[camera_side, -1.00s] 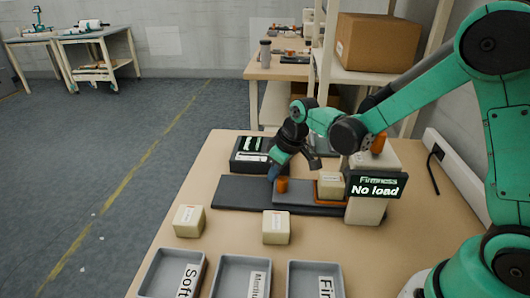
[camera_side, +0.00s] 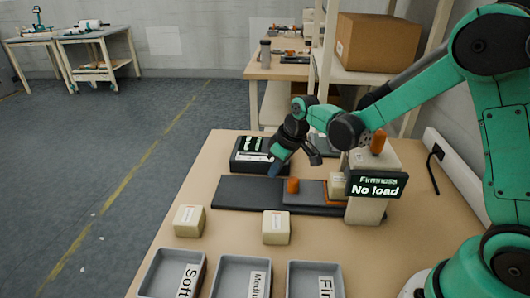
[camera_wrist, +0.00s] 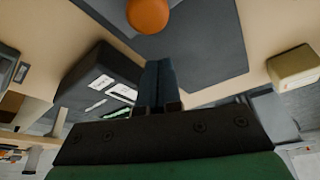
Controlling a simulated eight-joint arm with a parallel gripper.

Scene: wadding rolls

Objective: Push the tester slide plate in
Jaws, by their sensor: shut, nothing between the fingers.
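The grey slide plate (camera_side: 310,197) lies on the tester's dark base track (camera_side: 240,191). An orange knob (camera_side: 293,186) stands at its left end and shows at the top of the wrist view (camera_wrist: 148,14). A cream block (camera_side: 337,184) sits on the plate's right part, beside an orange edge, partly hidden by the tester's display. The display (camera_side: 376,185) on the cream tester post (camera_side: 366,210) reads "Firmness No load". My gripper (camera_side: 274,172) is shut and empty, its blue fingertips left of the knob; in the wrist view the fingers (camera_wrist: 158,75) are visibly apart from it.
Two loose cream blocks (camera_side: 188,221) (camera_side: 276,227) lie in front of the track. Trays labelled Soft (camera_side: 154,270), Medium and Firm line the front. A black box (camera_side: 250,154) with labels stands behind the track. The track's left part is clear.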

